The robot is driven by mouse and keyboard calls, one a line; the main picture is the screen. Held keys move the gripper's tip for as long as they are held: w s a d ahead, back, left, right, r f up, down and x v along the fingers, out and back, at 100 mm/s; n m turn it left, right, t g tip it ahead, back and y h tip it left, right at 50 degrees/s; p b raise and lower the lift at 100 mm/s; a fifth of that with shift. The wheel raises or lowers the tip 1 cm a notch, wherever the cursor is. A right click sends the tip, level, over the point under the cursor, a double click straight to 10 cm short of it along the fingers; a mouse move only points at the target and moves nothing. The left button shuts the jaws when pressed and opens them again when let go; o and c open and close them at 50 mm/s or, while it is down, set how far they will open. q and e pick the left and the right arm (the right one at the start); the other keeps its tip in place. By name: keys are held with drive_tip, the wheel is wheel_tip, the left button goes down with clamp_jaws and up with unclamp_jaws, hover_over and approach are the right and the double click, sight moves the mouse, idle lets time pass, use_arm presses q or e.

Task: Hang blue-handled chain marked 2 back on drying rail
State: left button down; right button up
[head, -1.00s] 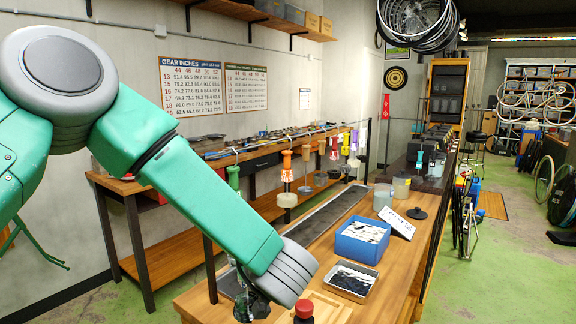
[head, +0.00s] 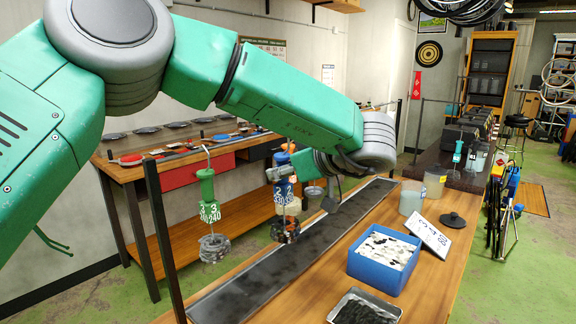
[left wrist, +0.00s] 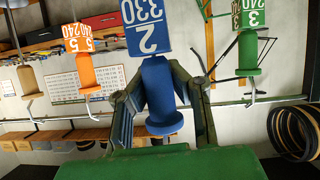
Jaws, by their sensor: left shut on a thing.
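My left gripper (head: 281,168) is shut on the blue handle (head: 283,159) of the chain marked 2. Its blue tag (head: 285,193) shows below the handle, and the coiled chain (head: 285,231) hangs lowest. The left wrist view shows the scene upside down, with the blue handle (left wrist: 156,92) between my fingers (left wrist: 160,97) and the tag reading 2 and 330 (left wrist: 146,25). The drying rail stands on a dark post (head: 165,240); my arm hides much of it. I cannot tell whether the blue handle's hook touches the rail. My right gripper is out of view.
A green-handled chain marked 3 (head: 207,190) hangs to the left. An orange handle marked 5 (left wrist: 87,72) is on the other side in the left wrist view. Below are a long dark tray (head: 250,292), a blue bin (head: 368,268) and a white sign (head: 431,236).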

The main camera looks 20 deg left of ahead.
use_arm(q)
drive_tip(key=shift+w+a, duration=0.1)
drive_tip(key=shift+w, duration=0.25)
drive_tip(key=a+r+b+x, duration=0.1)
drive_tip(key=b+x, duration=0.3)
drive_tip(key=x, duration=0.4)
drive_tip(key=shift+a+r+b, duration=0.25)
drive_tip(key=shift+r+b, duration=0.05)
drive_tip(key=shift+b, duration=0.05)
idle(0.5)
drive_tip(key=c, duration=1)
unclamp_jaws()
drive_tip(key=shift+f, duration=0.1)
drive_tip(key=shift+c, duration=0.2)
